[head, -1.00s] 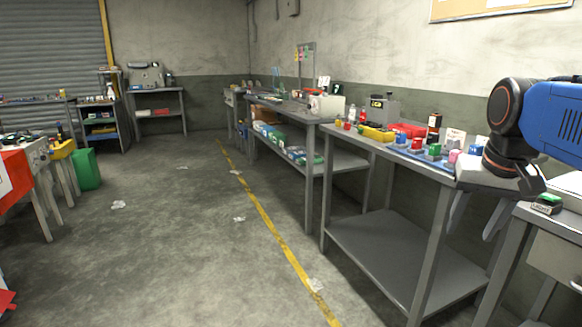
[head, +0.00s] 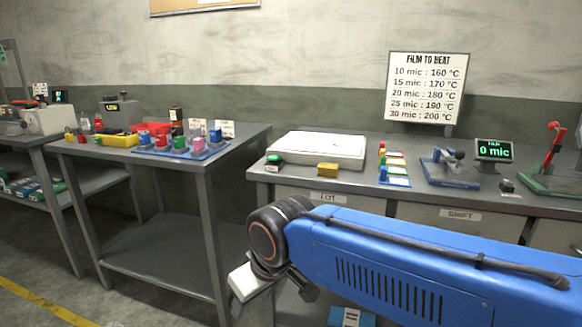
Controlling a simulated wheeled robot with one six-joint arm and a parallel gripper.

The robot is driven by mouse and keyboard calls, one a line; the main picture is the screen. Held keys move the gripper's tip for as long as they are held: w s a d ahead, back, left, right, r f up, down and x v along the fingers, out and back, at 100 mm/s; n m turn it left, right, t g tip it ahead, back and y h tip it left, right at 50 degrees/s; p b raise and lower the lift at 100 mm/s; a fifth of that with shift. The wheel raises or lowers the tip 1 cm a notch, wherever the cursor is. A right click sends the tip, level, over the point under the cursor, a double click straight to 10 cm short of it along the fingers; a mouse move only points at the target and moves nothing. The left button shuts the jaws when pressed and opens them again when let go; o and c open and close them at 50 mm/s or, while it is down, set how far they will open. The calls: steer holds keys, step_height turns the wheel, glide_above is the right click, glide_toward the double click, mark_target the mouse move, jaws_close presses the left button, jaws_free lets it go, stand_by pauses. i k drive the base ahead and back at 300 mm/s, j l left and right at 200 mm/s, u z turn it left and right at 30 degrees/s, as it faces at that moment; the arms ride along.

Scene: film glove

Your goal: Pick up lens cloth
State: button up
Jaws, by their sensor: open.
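I cannot make out a lens cloth for certain in the head view. A small yellow block-like item (head: 328,169) lies near the front edge of the right bench, but I cannot tell what it is. My gripper (head: 270,300) hangs low in front of that bench, below its top, at the end of my blue arm. It is open, with nothing seen between its fingers. The fingers are partly hidden by the wrist.
The right bench (head: 240,169) carries a white slab (head: 318,149), a small display (head: 493,150), a blue-based device (head: 447,167) and a red-handled press (head: 553,150). The left bench (head: 232,145) holds a blue tray (head: 182,152). A gap separates the benches.

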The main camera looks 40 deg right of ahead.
mark_target(325, 170)
steer(key=z, duration=1.2)
